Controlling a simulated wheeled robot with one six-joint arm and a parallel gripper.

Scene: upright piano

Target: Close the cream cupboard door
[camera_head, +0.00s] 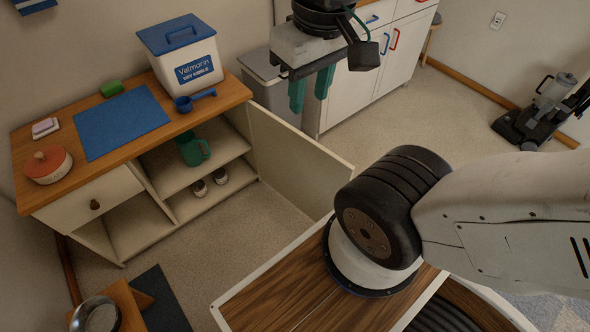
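The cream cupboard door (291,160) stands wide open, swung out from the right end of the low cream cupboard (75,206) with the wooden top. Its top edge runs out toward the lower right, and its outer end shows next to my arm. My gripper (309,102) hangs at the upper middle with its two green fingers pointing down. The fingers are apart, with nothing seen between them. In the picture they are above the door's top edge, on its far side, and apart from it. Their exact height and distance from the door are unclear.
Inside the open cupboard are a green mug (193,149) and two small jars (209,182). A blue-lidded bin (183,55), blue mat (119,122) and blue scoop (190,102) lie on top. A grey bin (270,86) and white cabinet (352,88) stand behind the door.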

